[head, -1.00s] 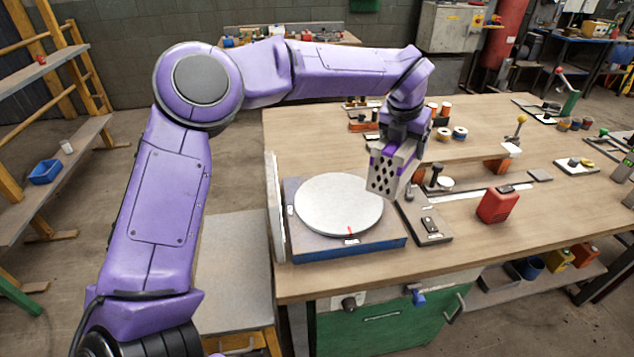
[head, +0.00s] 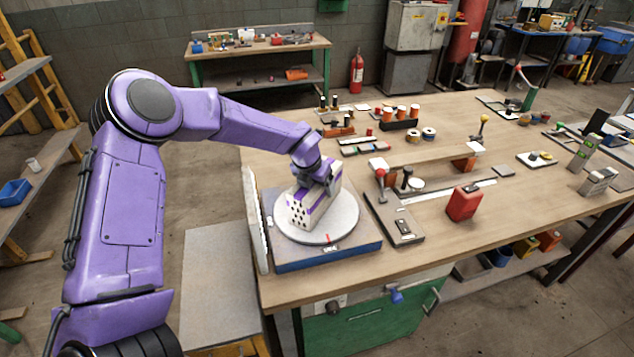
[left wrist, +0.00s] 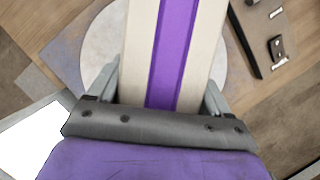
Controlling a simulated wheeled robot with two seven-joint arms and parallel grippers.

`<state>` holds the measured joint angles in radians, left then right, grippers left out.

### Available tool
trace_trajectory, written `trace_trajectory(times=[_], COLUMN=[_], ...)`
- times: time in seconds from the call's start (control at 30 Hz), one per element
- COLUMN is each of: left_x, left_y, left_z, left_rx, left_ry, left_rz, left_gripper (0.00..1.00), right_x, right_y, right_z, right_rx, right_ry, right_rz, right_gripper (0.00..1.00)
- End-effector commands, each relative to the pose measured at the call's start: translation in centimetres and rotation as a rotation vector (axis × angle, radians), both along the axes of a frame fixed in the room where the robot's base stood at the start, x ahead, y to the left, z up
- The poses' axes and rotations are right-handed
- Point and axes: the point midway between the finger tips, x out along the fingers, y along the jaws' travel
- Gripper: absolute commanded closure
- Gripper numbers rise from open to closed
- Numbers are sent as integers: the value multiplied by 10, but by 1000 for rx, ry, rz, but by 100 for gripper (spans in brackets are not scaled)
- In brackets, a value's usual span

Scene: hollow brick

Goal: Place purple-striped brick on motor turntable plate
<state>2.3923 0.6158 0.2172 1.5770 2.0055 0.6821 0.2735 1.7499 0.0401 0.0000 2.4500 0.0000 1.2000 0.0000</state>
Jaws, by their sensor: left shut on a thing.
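The purple-striped brick (head: 308,207) is pale with dark holes in its end face and a purple stripe along its top. In the head view it is over the round white turntable plate (head: 343,226) and looks low on it; whether it touches cannot be told. The plate sits on a blue-sided base (head: 330,256) and has a red mark at its front rim. My left gripper (head: 320,184) is shut on the brick from above. The left wrist view shows the striped brick (left wrist: 175,50) between my fingers, with the plate (left wrist: 100,48) beneath. My right gripper is not in view.
An upright light panel (head: 255,220) stands left of the base. A grey plate with a red-knobbed lever (head: 400,222) lies close on the right. A raised wooden beam (head: 430,157) and a red block (head: 463,203) stand further right. The front right tabletop is clear.

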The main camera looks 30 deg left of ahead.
Motion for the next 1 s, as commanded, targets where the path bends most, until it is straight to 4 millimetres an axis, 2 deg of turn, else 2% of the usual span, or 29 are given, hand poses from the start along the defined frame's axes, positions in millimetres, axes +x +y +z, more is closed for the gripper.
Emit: trace_trajectory(times=[0.37,0.4,0.43,0.63,0.77,1.0], left_x=[1,0,0,0,-2,-25], left_y=[0,0,0,0,0,-2], left_z=[-4,-5,-4,-4,7,62], left_rx=[-1,0,0,0,-2,-3], left_ry=[-5,-1,-1,-1,-5,-8], left_rz=[1,1,1,1,0,1], left_gripper=[92,8,0,0,0,0], right_x=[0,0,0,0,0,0], right_y=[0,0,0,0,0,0], right_z=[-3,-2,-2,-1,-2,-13], right_rx=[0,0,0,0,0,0], right_ry=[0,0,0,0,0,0], right_rz=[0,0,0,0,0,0], right_gripper=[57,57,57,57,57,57])
